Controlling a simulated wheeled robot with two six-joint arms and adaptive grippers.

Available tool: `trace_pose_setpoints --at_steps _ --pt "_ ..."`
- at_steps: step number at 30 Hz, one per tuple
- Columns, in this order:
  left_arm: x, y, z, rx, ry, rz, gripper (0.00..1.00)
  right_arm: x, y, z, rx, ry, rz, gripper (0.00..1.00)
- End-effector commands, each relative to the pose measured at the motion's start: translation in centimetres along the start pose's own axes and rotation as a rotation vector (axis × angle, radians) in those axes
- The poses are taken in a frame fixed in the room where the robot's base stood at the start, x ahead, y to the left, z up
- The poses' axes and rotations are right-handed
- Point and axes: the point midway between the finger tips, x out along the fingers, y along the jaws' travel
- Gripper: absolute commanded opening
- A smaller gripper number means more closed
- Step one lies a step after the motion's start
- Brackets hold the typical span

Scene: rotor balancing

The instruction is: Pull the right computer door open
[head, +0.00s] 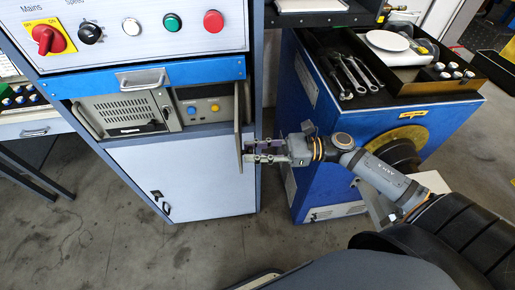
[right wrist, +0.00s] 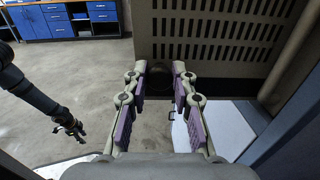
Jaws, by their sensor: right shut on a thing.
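The right computer door (head: 238,138) stands swung out from the cabinet and is seen nearly edge-on in the head view. In the right wrist view its dark slotted face (right wrist: 220,35) fills the upper right. My right gripper (head: 250,151) is at the door's outer side. Its two purple-padded fingers (right wrist: 158,85) are shut on the door's dark round knob (right wrist: 157,83), which is partly hidden.
A blue drawer (head: 155,75) with a handle is above the bay, and a white lower door (head: 190,175) is below it. To the right stands a blue machine (head: 312,115) with a tool tray (head: 365,102), close to my right arm. The floor (head: 110,235) in front is clear.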

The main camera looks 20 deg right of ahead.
Motion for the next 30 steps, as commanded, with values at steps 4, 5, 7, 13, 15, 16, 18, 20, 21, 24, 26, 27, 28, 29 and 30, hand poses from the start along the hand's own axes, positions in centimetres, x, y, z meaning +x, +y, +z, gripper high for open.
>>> trace_pose_setpoints --at_steps 4,5,7,13,15,16,18,20,21,24,26,27,28,29,30 --pt "0.01 -0.13 -0.15 0.001 0.002 -0.002 0.4 0.02 0.05 -0.03 -0.002 0.002 0.003 0.0" --pt "0.01 -0.16 -0.16 0.001 0.002 -0.002 0.4 0.02 0.05 -0.02 -0.002 0.002 0.003 0.0" --pt "0.01 -0.21 -0.19 0.001 0.003 -0.003 0.4 0.02 0.04 -0.02 -0.002 0.002 0.003 0.0" --pt "0.0 -0.3 -0.2 0.001 0.003 -0.004 0.4 0.02 0.03 -0.01 -0.002 0.002 0.002 0.34" --pt "0.0 -0.3 -0.2 0.001 0.003 -0.004 0.4 0.02 0.02 -0.01 -0.001 0.002 0.002 0.43" --pt "0.0 -0.29 -0.2 0.001 0.003 -0.003 0.4 0.02 0.02 0.0 -0.001 0.001 0.002 0.47" --pt "0.0 -0.29 -0.2 0.001 0.003 -0.003 0.4 0.01 0.01 0.0 -0.001 0.001 0.002 0.48" --pt "0.0 -0.29 -0.19 0.001 0.003 -0.003 0.4 0.01 0.01 0.0 -0.001 0.001 0.001 0.48" --pt "0.0 -0.28 -0.18 0.001 0.003 -0.003 0.4 0.01 0.01 0.0 -0.001 0.001 0.001 0.48" --pt "0.0 -0.28 -0.06 0.001 0.001 -0.003 0.4 0.01 0.0 0.0 -0.001 0.001 0.001 0.48" --pt "0.01 -0.27 0.09 0.001 -0.001 -0.003 0.4 0.01 0.0 0.0 -0.001 0.001 0.001 0.48" --pt "0.01 -0.25 0.08 0.001 -0.001 -0.003 0.4 0.01 -0.01 0.0 -0.001 0.001 0.001 0.48" --pt "0.0 -0.23 0.08 0.001 -0.001 -0.003 0.4 0.01 -0.01 0.0 -0.001 0.001 0.001 0.48" --pt "0.0 -0.22 0.06 0.001 -0.001 -0.003 0.4 0.01 -0.01 0.0 -0.001 0.001 0.001 0.48" --pt "0.0 -0.21 0.05 0.001 0.0 -0.002 0.4 0.01 -0.01 0.0 -0.001 0.001 0.001 0.48"
